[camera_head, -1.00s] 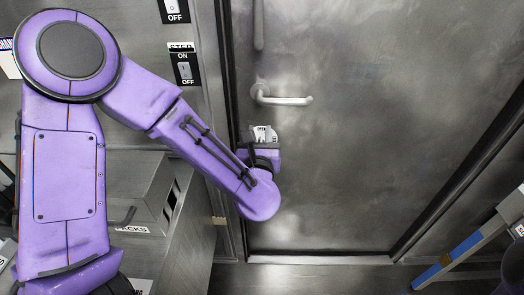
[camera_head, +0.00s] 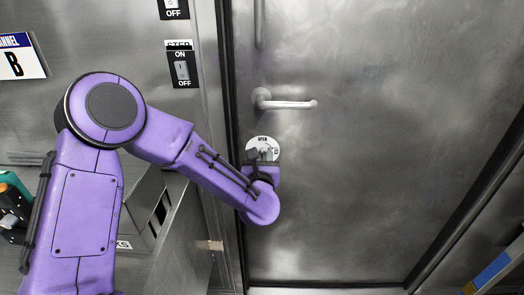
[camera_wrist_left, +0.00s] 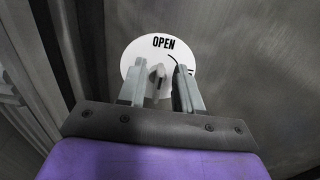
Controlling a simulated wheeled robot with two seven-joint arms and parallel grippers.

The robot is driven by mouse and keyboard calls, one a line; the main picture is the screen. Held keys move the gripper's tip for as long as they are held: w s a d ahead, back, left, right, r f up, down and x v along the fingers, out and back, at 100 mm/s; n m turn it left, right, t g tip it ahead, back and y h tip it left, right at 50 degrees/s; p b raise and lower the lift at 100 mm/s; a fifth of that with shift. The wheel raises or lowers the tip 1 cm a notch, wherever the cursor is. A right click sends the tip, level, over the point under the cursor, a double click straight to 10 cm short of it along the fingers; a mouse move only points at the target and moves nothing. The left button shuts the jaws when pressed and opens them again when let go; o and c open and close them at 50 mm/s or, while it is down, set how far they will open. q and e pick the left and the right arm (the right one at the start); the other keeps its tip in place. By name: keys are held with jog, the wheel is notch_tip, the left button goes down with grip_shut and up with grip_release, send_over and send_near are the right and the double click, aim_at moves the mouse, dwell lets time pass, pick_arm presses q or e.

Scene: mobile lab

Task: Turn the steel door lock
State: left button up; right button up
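The steel door (camera_head: 370,150) fills the right of the head view and looks shut. Its lock is a white round plate (camera_head: 262,142) marked OPEN, below the lever handle (camera_head: 287,103). In the left wrist view the plate (camera_wrist_left: 135,60) has a small metal turn knob (camera_wrist_left: 157,78) standing about upright below the word OPEN. My left gripper (camera_wrist_left: 160,93) is open, its fingers on either side of the knob, with gaps showing. In the head view my left gripper (camera_head: 258,160) covers the plate's lower part. My right gripper is not in view.
A panel with ON/OFF switches (camera_head: 183,70) is left of the door frame. A metal box (camera_head: 145,205) stands below my left arm.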

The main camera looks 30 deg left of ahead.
pick_arm(q)
jog(key=shift+x, duration=0.9)
grip_shut()
